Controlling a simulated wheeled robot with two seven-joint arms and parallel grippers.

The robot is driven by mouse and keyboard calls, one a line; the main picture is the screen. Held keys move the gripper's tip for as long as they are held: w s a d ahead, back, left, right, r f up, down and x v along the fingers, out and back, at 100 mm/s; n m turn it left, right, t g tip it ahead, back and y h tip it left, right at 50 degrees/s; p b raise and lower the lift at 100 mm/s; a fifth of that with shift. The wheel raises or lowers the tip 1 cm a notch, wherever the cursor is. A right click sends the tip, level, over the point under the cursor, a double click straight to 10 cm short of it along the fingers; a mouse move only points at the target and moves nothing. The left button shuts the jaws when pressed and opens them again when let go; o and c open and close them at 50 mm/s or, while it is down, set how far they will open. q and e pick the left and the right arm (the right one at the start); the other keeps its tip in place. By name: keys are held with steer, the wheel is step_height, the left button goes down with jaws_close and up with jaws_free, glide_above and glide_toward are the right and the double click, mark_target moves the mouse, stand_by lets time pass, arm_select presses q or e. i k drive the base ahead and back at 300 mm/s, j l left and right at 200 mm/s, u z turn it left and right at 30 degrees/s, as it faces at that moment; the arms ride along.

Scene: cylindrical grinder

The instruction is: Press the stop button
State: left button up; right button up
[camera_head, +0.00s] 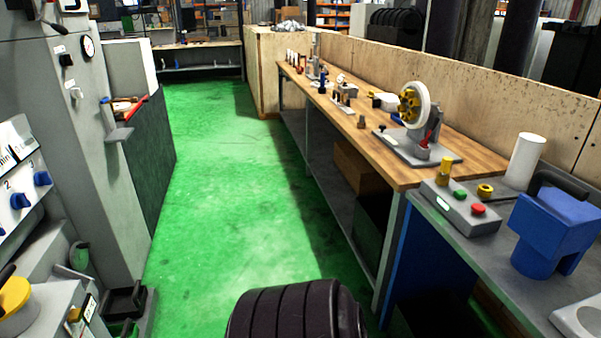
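A grey control box (462,208) sits on the grey bench at the right. It carries a red button (479,209) at its near end and a green button (460,194) behind it. No stop lettering is readable on it, so I cannot confirm that the red button is the stop button. A grey machine panel (25,185) with blue knobs is partly cut off at the left edge. Neither of my grippers shows in this view.
A blue tool-like block (552,235) and a white cylinder (525,160) stand near the control box. A wooden bench (455,165) holds a wheel stand (418,125). The green floor (215,190) between benches and machine is largely clear.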

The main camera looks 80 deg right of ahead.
mark_target(478, 208)
steer(key=z, duration=3.8)
